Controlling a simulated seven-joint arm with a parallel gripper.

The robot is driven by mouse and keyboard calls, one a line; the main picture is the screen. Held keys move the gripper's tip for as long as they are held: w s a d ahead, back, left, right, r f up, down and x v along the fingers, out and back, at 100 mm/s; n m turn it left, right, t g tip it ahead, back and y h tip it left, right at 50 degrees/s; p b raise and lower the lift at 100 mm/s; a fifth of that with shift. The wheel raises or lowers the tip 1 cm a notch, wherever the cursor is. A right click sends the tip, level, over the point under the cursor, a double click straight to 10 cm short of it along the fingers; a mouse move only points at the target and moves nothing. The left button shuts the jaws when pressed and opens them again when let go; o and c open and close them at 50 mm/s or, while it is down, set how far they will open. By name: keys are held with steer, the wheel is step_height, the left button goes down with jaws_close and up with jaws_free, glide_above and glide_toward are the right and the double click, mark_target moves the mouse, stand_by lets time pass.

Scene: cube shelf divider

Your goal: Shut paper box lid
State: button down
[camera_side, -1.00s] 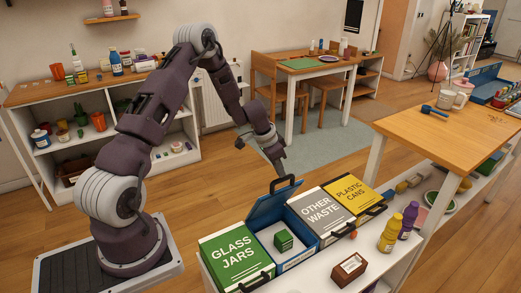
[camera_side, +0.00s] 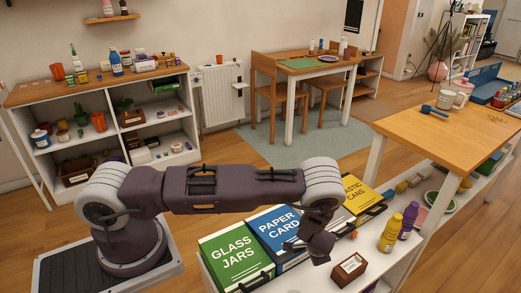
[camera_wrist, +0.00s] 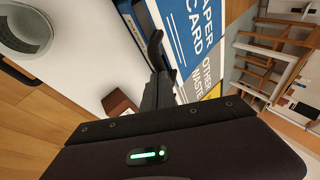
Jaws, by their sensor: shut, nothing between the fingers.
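The paper box (camera_side: 278,234) stands between the green glass jars box and the grey other waste box. Its blue lid, lettered PAPER CARD, lies down and looks about level with the glass jars lid. The lid also fills the upper middle of the wrist view (camera_wrist: 185,30), with a dark handle (camera_wrist: 155,48) at its front edge. My gripper (camera_side: 290,245) is shut and empty, low at the front part of the lid. In the wrist view its fingers (camera_wrist: 158,90) are close to the handle; I cannot tell whether they touch. The box's inside is hidden.
The glass jars box (camera_side: 236,253) is to the left. The yellow plastic cans box (camera_side: 362,195) is to the right, and my arm partly covers the other waste box. A small brown box (camera_side: 348,269) and yellow and purple bottles (camera_side: 391,232) stand on the white shelf top in front.

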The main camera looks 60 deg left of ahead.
steer(key=f, duration=0.2)
steer(key=d+f, duration=0.1)
steer(key=f, duration=0.1)
steer(key=shift+d+f, duration=0.2)
steer(key=shift+f, duration=0.2)
